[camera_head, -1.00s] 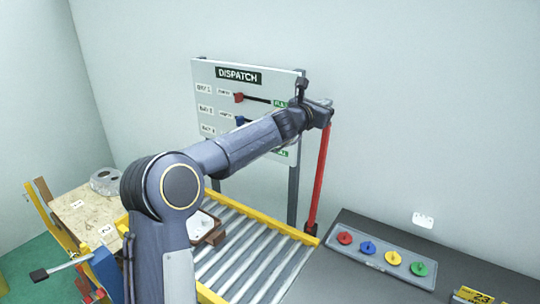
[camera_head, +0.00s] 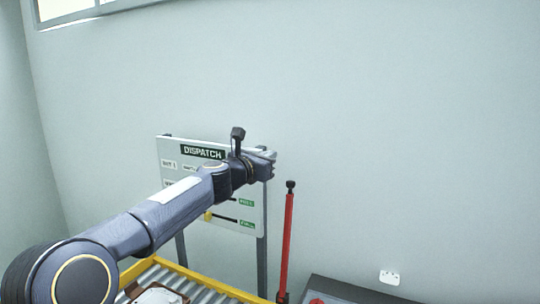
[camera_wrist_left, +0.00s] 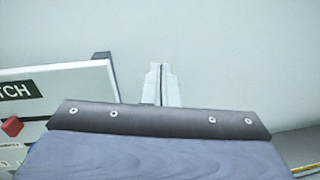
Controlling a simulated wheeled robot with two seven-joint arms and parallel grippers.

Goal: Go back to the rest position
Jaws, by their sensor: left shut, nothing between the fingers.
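My left arm comes in from the lower left in the head view. Its gripper (camera_head: 268,160) is raised in front of the upper right part of the dispatch board (camera_head: 168,152). In the left wrist view the gripper's two fingers (camera_wrist_left: 161,84) lie together, with nothing between them and bare wall beyond. The board (camera_wrist_left: 75,75) also shows at the left of that view. My right gripper is in neither view.
A red post (camera_head: 287,240) stands right of the board. A roller conveyor with a yellow frame (camera_head: 190,272) lies below, carrying a brown tray with a pale part. A dark bench (camera_head: 350,290) is at the lower right. The wall above is clear.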

